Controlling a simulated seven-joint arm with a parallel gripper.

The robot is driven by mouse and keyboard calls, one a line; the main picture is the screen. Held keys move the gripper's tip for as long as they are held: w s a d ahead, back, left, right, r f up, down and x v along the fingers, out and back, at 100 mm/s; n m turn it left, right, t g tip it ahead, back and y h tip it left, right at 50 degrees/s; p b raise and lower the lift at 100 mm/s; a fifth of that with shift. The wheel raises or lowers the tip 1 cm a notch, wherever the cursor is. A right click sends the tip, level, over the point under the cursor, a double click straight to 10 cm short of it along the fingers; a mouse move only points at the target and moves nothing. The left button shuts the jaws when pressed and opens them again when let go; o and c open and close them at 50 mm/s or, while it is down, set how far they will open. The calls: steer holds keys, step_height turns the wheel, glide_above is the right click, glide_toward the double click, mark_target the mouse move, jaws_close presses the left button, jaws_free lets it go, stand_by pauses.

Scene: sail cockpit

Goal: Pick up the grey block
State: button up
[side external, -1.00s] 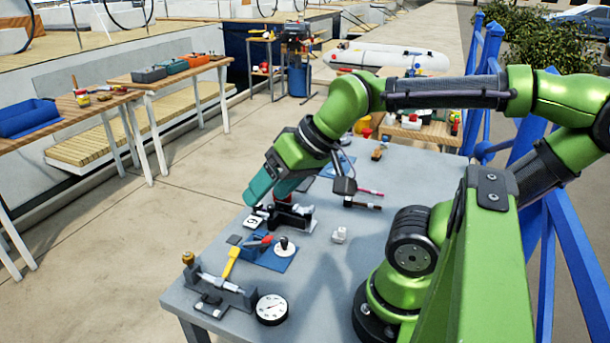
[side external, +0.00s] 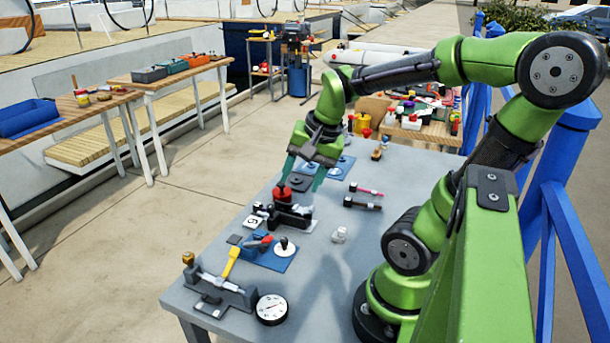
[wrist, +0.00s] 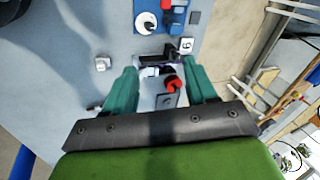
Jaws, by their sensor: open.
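Two small grey pieces could be the grey block; I cannot tell which. A pale grey, uneven piece (side external: 339,234) stands alone right of the black fixture, also in the wrist view (wrist: 102,63). A dark grey flat square (side external: 234,239) lies at the blue plate's corner, also in the wrist view (wrist: 195,17). My gripper (side external: 303,178) is open, pointing down above the black fixture (side external: 287,214). In the wrist view its teal fingers (wrist: 161,70) stand apart on either side of a red knob (wrist: 172,83). Neither grey piece is between them.
The grey table (side external: 325,275) also holds a blue plate (side external: 281,262) with tools, a dial gauge (side external: 271,309), a measuring fixture (side external: 222,290) and dark-handled tools (side external: 362,203). Bare tabletop lies around the pale piece. Blue railing runs along the right.

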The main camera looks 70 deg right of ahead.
mark_target(341, 229)
steer(key=s+d+f+m+g, duration=0.25)
steer(key=d+m, duration=0.25)
steer(key=m, duration=0.6)
steer(key=s+d+f+m+g, duration=0.15)
steer(key=s+d+m, duration=0.25)
steer(key=m, duration=0.6)
step_height(341, 229, down, 16)
steer(key=shift+w+a+r, duration=0.1)
steer(key=shift+r, duration=0.1)
jaws_close()
step_height(341, 229, up, 10)
steer(key=shift+r, duration=0.1)
